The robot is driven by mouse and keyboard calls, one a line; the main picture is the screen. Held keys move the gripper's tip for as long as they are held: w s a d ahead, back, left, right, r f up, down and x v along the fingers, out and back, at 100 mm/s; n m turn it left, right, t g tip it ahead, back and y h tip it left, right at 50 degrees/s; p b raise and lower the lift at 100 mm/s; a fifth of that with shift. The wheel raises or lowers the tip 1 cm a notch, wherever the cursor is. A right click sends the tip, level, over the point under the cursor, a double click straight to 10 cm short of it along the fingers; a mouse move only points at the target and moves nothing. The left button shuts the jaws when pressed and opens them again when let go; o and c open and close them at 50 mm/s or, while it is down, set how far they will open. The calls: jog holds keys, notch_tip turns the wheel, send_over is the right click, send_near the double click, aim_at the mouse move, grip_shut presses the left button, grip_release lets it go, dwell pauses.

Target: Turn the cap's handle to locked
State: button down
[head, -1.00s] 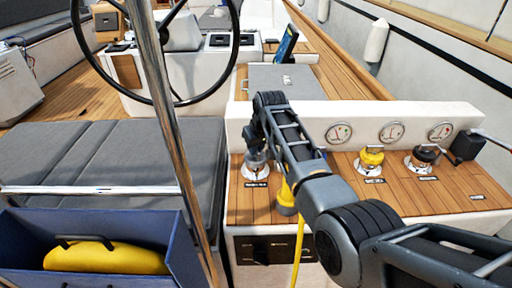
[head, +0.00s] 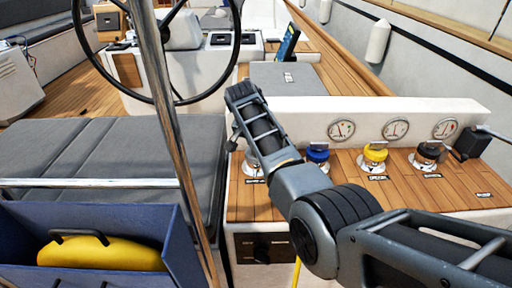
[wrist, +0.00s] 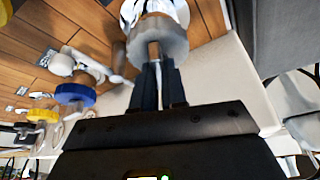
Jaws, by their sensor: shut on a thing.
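The grey-white cap (wrist: 168,38) is at the top middle of the wrist view, with a small brownish handle (wrist: 154,51) across it. My gripper (wrist: 160,72) is shut on this handle, one dark finger on each side. In the head view the same cap (head: 250,168) is the leftmost in the row on the teak ledge. It is largely hidden there by my arm, as are my fingertips. I cannot read the lock marks around the cap.
A blue cap (head: 317,155), a yellow cap (head: 375,156) and a black-and-brown cap (head: 427,158) stand to the right on the teak ledge (head: 345,190). Gauges (head: 396,129) line the white upright behind. A steel pole (head: 172,130) and a blue bin (head: 95,270) are at the left.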

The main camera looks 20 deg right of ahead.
jog(key=m+b, duration=0.2)
jog(key=f+m+g+h+b, duration=0.1)
jog(key=m+b, duration=0.1)
jog(key=shift+w+a+m+g+b, duration=0.1)
jog(key=shift+m+g+b, duration=0.2)
jog(key=shift+b, duration=0.1)
jog(key=m+g+b, duration=0.1)
jog(key=m+b, duration=0.2)
jog(key=b, duration=0.1)
jog(key=shift+r, duration=0.15)
jog(key=shift+r+m, duration=0.1)
jog(key=shift+m, duration=0.2)
jog(key=c, duration=1.2)
grip_release()
jog(key=shift+c, duration=0.2)
jog(key=shift+o, duration=0.4)
jog(key=shift+r, duration=0.1)
jog(key=shift+w, duration=0.1)
jog(key=shift+a+r, duration=0.2)
jog(key=shift+r, duration=0.35)
jog(key=v, duration=0.6)
jog(key=shift+a+r, duration=0.25)
